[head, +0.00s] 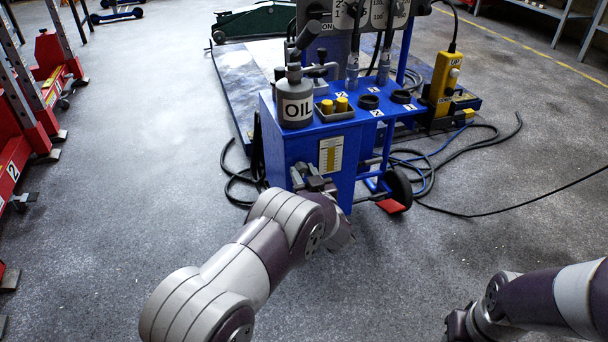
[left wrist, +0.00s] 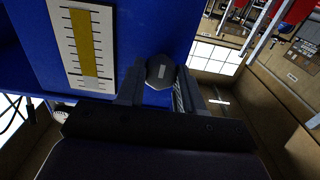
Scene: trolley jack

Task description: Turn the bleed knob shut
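The blue cabinet (head: 300,152) stands ahead of me with a white and yellow gauge on its front. The bleed knob (left wrist: 160,72) is a small dark grey, many-sided knob with a light mark on its face, next to the cabinet's side in the left wrist view. My left gripper (left wrist: 160,84) has one finger on each side of the knob, and both fingers look to touch it. In the head view my left gripper (head: 313,178) is in front of the cabinet's lower front, and the knob cannot be made out there.
An oil bottle (head: 295,100), yellow caps (head: 341,104) and black cups (head: 369,101) are on the cabinet top. A yellow control box (head: 445,78) stands to the right. Hoses (head: 430,175) lie on the floor there. Red lift posts (head: 45,70) stand left. The floor between is clear.

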